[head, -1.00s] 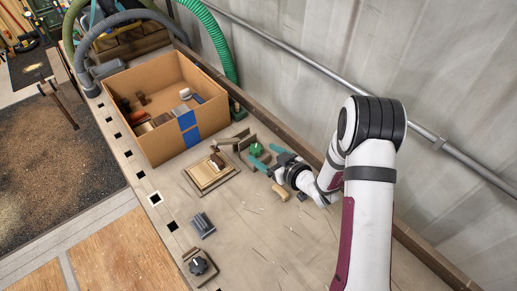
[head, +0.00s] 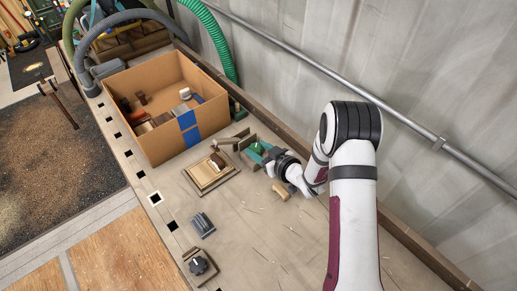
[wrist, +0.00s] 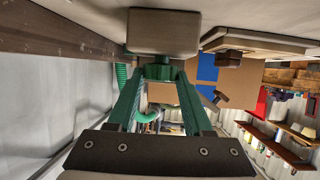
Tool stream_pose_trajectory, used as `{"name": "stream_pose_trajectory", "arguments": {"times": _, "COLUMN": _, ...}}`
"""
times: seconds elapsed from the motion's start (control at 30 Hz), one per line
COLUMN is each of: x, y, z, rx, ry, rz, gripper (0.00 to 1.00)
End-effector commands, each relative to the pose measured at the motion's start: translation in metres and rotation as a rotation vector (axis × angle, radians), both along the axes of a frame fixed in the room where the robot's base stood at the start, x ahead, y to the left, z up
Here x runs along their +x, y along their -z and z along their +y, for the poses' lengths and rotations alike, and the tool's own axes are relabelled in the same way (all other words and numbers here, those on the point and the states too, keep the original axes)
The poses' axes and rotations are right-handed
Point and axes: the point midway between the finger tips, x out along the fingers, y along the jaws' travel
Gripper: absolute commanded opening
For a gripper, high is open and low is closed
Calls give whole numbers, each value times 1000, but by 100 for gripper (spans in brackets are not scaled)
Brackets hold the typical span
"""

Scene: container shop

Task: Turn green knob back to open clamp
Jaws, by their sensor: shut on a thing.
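The green knob (wrist: 159,72) shows between my teal fingertips in the wrist view, just below a pale block of the clamp (wrist: 162,33). My gripper (wrist: 160,78) is shut on the knob, with a finger on each side. In the head view the knob (head: 257,148) is a small green spot at the clamp (head: 247,158), near the wall-side edge of the bench. My arm reaches to it from the right. My fingers and wrist partly hide the knob and clamp there, and I cannot tell how far the clamp is opened.
A cardboard box (head: 150,140) with blue tape and several parts inside stands left of the clamp. A wooden tray (head: 211,187), a tan piece (head: 281,191), a grey ribbed part (head: 203,225) and a black dial on a base (head: 198,266) lie nearer.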

Motion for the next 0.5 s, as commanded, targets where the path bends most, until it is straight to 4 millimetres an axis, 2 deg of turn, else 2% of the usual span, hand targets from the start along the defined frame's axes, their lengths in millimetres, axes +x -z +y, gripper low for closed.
{"name": "stream_pose_trajectory", "arguments": {"times": 0.27, "x": 0, "y": 0, "z": -1, "rx": 0, "ry": -30, "rz": -1, "gripper": 0}}
{"name": "stream_pose_trajectory", "arguments": {"times": 0.5, "x": 2, "y": 0, "z": -3, "rx": -1, "ry": -163, "rz": -2, "gripper": 0}}
